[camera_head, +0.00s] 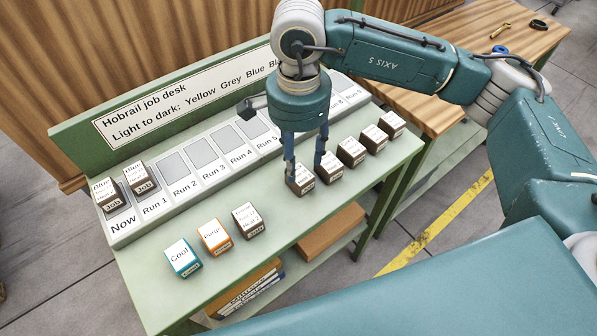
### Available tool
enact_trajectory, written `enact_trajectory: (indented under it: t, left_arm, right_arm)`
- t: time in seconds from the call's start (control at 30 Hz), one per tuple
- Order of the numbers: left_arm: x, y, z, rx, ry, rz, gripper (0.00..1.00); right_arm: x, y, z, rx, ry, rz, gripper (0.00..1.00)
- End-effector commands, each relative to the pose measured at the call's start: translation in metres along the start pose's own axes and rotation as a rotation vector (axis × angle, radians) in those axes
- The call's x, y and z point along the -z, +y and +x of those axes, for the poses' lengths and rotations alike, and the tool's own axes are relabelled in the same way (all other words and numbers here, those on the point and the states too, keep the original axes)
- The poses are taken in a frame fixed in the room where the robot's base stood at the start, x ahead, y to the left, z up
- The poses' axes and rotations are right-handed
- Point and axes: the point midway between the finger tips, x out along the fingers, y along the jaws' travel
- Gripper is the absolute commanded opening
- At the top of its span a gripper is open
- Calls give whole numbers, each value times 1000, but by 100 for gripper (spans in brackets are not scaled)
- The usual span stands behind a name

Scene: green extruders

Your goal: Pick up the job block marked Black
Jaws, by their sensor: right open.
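My right gripper (306,166) comes down from above and points at the front row of brown job blocks on the green desk (290,228). Its fingers are apart. One fingertip is at the nearest brown block (300,184) of that row, the other close to the second brown block (329,171). I cannot tell whether they touch. Three more brown blocks (351,152) (373,139) (392,124) continue the row to the right. The labels on this row are too small or covered to read, so I cannot tell which is marked Black. My left gripper is not in view.
Two blocks marked Blue (115,198) (142,183) stand at Now and Run 1 on the slot strip (155,222); other visible slots are empty. A Cool block (182,260), an orange block (215,238) and a brown block (248,221) stand at the front left. A sign (170,105) stands behind.

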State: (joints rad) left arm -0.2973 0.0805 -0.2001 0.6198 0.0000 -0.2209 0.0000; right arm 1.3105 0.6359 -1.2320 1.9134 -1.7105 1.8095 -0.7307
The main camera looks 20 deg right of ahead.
Motion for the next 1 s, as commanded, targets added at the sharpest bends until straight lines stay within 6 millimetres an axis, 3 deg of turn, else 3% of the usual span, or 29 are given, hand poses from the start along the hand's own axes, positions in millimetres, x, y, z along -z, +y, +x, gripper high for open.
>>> enact_trajectory:
  t: [0.1,0.2,0.33,0.57,0.83,0.87,1.0]
  left_arm:
    - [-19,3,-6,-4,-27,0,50]
    - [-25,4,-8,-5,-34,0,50]
    - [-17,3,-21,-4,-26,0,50]
    - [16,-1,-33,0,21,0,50]
    - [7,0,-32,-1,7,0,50]
    - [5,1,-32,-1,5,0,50]
    - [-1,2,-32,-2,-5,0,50]
  right_arm:
    - [0,1,12,-2,0,0,48]
    - [0,1,18,-2,0,1,48]
    - [2,2,31,-6,0,1,48]
    - [3,1,64,-2,0,1,48]
    - [3,0,70,0,0,0,48]
    - [3,0,70,0,0,0,46]
    - [3,0,69,0,0,0,19]
